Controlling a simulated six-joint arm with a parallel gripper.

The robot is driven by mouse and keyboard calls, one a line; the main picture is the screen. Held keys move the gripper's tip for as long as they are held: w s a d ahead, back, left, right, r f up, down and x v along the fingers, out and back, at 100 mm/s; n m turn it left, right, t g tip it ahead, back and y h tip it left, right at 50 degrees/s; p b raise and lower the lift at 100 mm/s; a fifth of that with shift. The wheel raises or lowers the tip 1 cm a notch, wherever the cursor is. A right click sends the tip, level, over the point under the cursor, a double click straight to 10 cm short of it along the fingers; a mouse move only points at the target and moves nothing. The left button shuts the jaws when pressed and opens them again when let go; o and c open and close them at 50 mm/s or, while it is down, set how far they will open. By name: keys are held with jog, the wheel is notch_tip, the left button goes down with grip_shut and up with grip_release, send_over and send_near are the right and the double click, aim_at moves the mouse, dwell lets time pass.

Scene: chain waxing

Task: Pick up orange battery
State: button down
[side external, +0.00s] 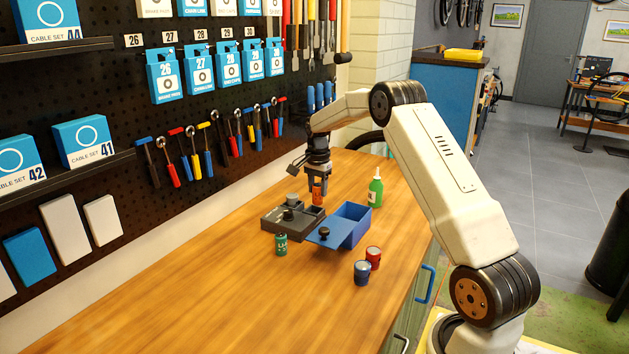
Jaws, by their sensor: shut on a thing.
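The orange battery (317,194) is a small upright cylinder above the right rear part of the grey tray. My gripper (317,188) points straight down over it and is shut on the battery's upper part. Whether the battery's lower end touches the tray is too small to tell. The grey tray (281,230) has compartments, a grey cylinder (292,199) at its back and a dark knob (288,214) on it.
A blue box (352,225) with a knobbed blue lid (325,236) stands right of the tray. A green battery (281,244), a blue can (362,272), a red can (373,257) and a green bottle (375,188) stand around. The front left bench (200,300) is clear.

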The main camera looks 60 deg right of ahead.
jog(key=s+a+r, duration=0.6)
jog(key=s+r, duration=0.1)
jog(key=s, duration=0.3)
jog(key=shift+r, duration=0.15)
